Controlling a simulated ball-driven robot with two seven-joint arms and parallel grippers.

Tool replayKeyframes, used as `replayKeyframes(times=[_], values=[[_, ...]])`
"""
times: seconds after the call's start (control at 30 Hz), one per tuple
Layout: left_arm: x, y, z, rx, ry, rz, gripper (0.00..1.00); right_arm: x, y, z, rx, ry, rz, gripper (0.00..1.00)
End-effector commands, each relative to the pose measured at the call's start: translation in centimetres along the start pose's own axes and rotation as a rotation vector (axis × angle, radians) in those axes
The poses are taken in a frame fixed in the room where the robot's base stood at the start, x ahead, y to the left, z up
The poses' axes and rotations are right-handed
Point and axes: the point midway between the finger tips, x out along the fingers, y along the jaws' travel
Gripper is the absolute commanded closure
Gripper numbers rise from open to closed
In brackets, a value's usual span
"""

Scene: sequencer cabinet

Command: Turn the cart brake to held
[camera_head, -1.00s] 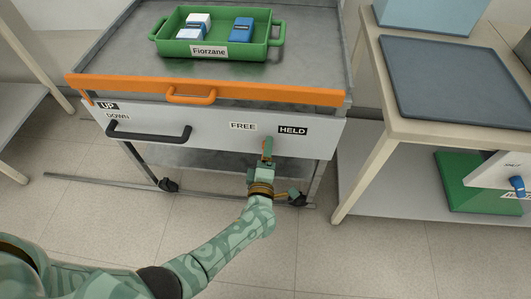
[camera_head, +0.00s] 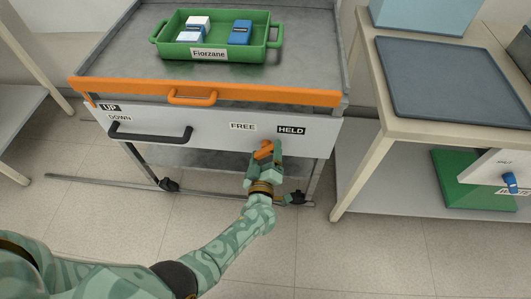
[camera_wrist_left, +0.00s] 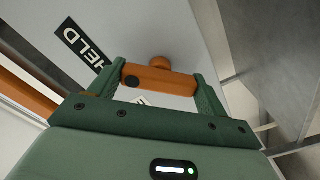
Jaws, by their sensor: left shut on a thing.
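The cart (camera_head: 215,125) has a pale front panel with the labels FREE (camera_head: 242,126) and HELD (camera_head: 291,130). The cart brake is an orange lever (camera_head: 263,150) below and between these labels. My left gripper (camera_head: 265,156) is shut on the lever. In the left wrist view the orange lever (camera_wrist_left: 160,76) lies across between the two green fingers, with a round knob at its upper side. The HELD label (camera_wrist_left: 84,45) is beside it. The fingers partly hide the lever in the head view, and I cannot tell exactly which label it points to. My right gripper is not in view.
A green bin (camera_head: 268,52) labelled Fiorzane stands on the cart top. An orange handle (camera_head: 192,97) and a black UP/DOWN handle (camera_head: 150,133) are on the cart front. A table with a grey mat (camera_head: 450,80) stands at the right. Floor in front is clear.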

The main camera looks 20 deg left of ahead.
Motion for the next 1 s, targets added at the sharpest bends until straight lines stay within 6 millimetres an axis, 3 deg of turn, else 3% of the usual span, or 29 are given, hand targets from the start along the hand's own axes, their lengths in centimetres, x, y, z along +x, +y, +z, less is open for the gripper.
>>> replayKeyframes(times=[0.5, 0.53, 0.6, 1.0], values=[[-0.22, -0.17, 0.28, 0.022, -0.007, -0.003, 0.46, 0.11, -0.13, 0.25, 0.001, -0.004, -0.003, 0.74], [-0.21, -0.17, 0.28, 0.022, -0.007, -0.003, 0.15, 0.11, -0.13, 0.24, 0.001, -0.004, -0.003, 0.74], [-0.18, -0.14, 0.24, 0.021, -0.006, -0.002, 0.02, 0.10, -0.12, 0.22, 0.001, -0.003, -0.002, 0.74], [-0.29, -0.13, -0.06, 0.017, -0.002, -0.001, 0.02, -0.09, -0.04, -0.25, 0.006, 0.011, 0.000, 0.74]])
